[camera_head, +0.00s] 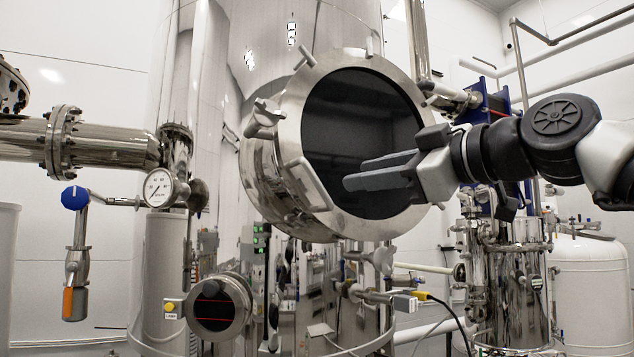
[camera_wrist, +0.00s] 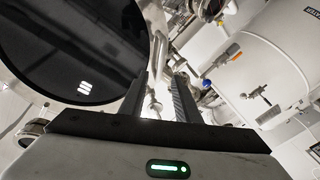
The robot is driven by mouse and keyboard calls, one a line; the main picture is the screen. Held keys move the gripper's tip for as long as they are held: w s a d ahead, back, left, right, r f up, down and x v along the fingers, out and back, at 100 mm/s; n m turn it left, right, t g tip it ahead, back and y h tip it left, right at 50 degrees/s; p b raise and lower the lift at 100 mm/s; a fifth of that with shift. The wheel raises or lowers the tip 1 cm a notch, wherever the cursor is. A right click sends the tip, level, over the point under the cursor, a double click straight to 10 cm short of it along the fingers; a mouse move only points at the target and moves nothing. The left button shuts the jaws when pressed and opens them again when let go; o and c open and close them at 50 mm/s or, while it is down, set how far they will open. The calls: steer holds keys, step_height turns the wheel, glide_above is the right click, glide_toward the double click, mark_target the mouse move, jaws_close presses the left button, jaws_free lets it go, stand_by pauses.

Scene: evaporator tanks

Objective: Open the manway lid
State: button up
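The manway lid (camera_head: 300,112) is a round steel ring with a dark glass centre on the front of the large tank. It appears to sit flush on its neck. A U-shaped handle (camera_head: 308,185) is on the ring's lower left. Clamp knobs, such as one at the left (camera_head: 265,118), sit around the rim. My gripper (camera_head: 347,175) is in front of the dark glass, fingers pointing left toward the handle and apart from it. In the wrist view my gripper (camera_wrist: 163,80) has its fingers apart with nothing clearly held; the dark glass (camera_wrist: 75,45) fills the upper left.
A pressure gauge (camera_head: 159,188) and a blue-knobbed valve (camera_head: 75,198) are at the left. A smaller round port (camera_head: 218,306) is below the lid. A yellow-tipped cable connector (camera_head: 420,296) sticks out at lower right. A white tank (camera_head: 590,295) stands at the far right.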

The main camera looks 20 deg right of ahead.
mark_target(317, 182)
steer(key=p+x, duration=0.1)
steer(key=x, duration=1.1)
steer(key=shift+w+a+p, duration=0.1)
steer(key=shift+w+p, duration=0.1)
steer(key=shift+p, duration=0.2)
jaws_close()
